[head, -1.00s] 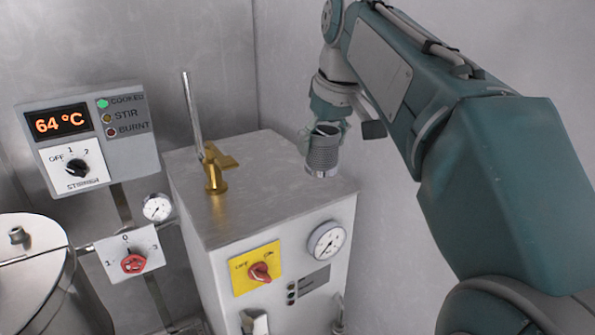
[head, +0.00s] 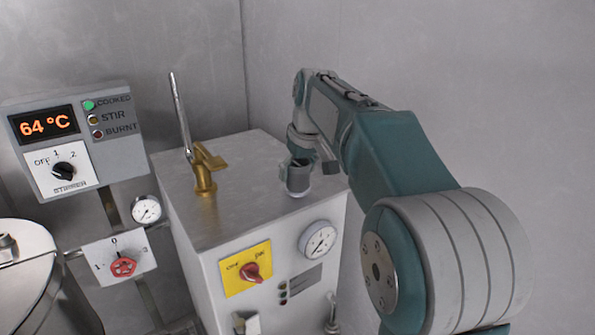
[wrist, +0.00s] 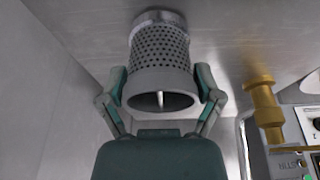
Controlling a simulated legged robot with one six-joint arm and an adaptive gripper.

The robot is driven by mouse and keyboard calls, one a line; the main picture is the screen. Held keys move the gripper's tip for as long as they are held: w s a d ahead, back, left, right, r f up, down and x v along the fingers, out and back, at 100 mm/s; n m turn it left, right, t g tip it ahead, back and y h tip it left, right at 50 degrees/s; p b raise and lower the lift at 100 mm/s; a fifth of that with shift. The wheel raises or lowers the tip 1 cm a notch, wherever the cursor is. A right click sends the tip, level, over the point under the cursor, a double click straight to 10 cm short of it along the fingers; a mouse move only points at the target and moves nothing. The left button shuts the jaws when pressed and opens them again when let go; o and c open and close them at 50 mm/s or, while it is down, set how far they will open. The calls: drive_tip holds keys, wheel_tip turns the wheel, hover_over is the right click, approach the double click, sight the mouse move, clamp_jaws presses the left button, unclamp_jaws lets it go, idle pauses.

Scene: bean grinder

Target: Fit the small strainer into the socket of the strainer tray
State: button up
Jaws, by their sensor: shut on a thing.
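The small strainer (head: 298,181) is a grey perforated cylinder with a shiny ring at its lower end. My gripper (head: 299,165) is shut on its upper part and holds it roughly upright at the right side of the cabinet's metal top. In the wrist view the two fingers of my gripper (wrist: 161,95) press on either side of the wide open end of the strainer (wrist: 160,55); its ringed end points away toward the metal top. I cannot tell whether that end touches the surface. I cannot make out the strainer tray's socket; the strainer may cover it.
A brass valve (head: 204,178) with a tall lever stands on the cabinet top (head: 225,215), left of the strainer. The cabinet front has a red switch (head: 250,272) and a gauge (head: 319,240). A temperature panel (head: 70,137) and a metal drum (head: 35,280) are at left. Walls close in behind.

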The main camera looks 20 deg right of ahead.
drive_tip(key=shift+f, duration=0.2)
drive_tip(key=o, duration=0.9)
drive_tip(key=v, duration=1.2)
drive_tip(key=shift+d+r, duration=0.1)
drive_tip(key=shift+s, duration=0.1)
